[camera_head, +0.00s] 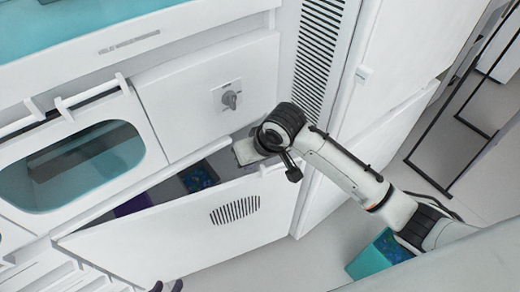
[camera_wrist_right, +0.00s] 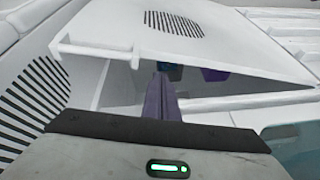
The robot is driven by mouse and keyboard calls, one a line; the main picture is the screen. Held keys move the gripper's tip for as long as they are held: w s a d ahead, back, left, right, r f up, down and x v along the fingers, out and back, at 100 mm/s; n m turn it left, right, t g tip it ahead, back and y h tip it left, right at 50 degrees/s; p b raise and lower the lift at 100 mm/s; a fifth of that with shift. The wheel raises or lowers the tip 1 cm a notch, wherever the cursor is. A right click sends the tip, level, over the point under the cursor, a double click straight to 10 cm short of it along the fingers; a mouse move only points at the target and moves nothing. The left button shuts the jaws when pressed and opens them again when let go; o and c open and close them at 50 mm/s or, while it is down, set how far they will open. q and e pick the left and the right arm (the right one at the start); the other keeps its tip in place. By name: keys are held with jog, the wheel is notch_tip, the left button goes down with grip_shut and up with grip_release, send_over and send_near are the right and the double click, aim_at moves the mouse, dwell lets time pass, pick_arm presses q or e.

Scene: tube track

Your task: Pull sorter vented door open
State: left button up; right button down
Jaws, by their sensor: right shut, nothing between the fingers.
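The white sorter door (camera_head: 185,230) with a slotted vent stands partly open. Its right end is swung away from the cabinet, and a gap shows the interior. It also shows in the right wrist view (camera_wrist_right: 235,45), with its vent at the top. My right gripper (camera_head: 246,150) is at the right end of this gap, between door and cabinet. Its fingers (camera_wrist_right: 163,98) are shut and empty, pointing into the gap behind the door. Whether they touch the door I cannot tell. Two dark tips of my left gripper (camera_head: 167,286) show at the bottom edge; their opening is unclear.
A dark bin with blue contents (camera_head: 199,177) and a purple bin (camera_head: 133,205) sit inside the opening. Above is a white panel with a rotary knob (camera_head: 230,97). A teal bin (camera_head: 380,257) stands on the floor at right. Floor in front of the door is clear.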

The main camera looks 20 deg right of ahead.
jog(key=w+d+r+h, duration=0.2)
jog(key=w+d+r, duration=0.1)
jog(key=r, duration=0.4)
jog(key=shift+m, duration=0.4)
jog(key=f, duration=0.4)
jog(key=f+p, duration=0.1)
jog(key=f, duration=0.4)
jog(key=shift+s+d, duration=0.2)
jog(key=shift+f, duration=0.15)
